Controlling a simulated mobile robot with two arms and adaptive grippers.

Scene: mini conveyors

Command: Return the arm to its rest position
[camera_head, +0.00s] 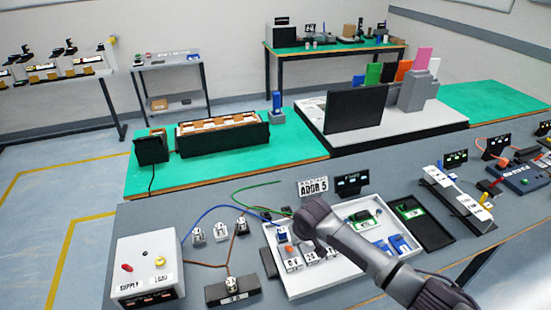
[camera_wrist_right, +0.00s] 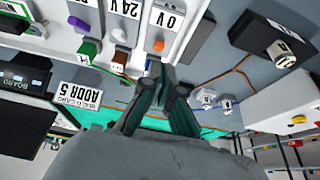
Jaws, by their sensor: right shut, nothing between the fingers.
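My right arm (camera_head: 370,255) comes in from the lower right in the head view. Its rounded wrist (camera_head: 316,213) is over the left part of the white tray (camera_head: 346,280), and its fingers cannot be made out there. In the right wrist view my right gripper (camera_wrist_right: 162,73) is shut and empty. Its fingertips are close to the terminal marked 0 V (camera_wrist_right: 165,22), which has an orange plug (camera_wrist_right: 157,47). Whether they touch it I cannot tell. My left gripper is not in view.
A white supply box (camera_head: 147,268) stands at the left, with wires running toward small connectors (camera_head: 220,232). The ADDR 5 sign (camera_head: 313,187) and a small dark display (camera_head: 352,185) stand behind the tray. A black tray (camera_head: 422,222) lies to its right.

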